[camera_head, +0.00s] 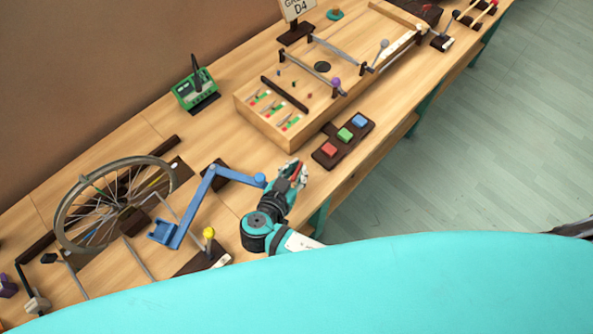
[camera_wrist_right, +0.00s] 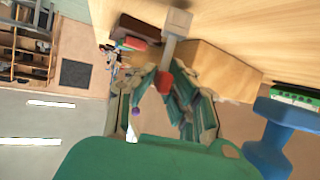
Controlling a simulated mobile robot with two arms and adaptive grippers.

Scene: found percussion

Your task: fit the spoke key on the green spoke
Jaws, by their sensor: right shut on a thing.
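The spoked wheel (camera_head: 58,218) stands at the left of the bench in the head view, far to the left of my right gripper. A few of its spokes look coloured, but I cannot tell the green spoke apart. My right gripper (camera_head: 297,172) is above the bench, right of the blue jointed arm. It is shut on the spoke key, whose red part (camera_wrist_right: 165,82) sits between the fingers in the right wrist view. Its pale grey head (camera_wrist_right: 178,22) sticks out past the fingertips. My left gripper is not in view.
The blue jointed arm (camera_head: 193,208) stands between my right gripper and the wheel. A yellow knob (camera_head: 209,233) on a dark base is near the front edge. A button block (camera_head: 325,158) and wooden frame (camera_head: 250,122) lie to the right. A green meter (camera_head: 193,93) stands behind.

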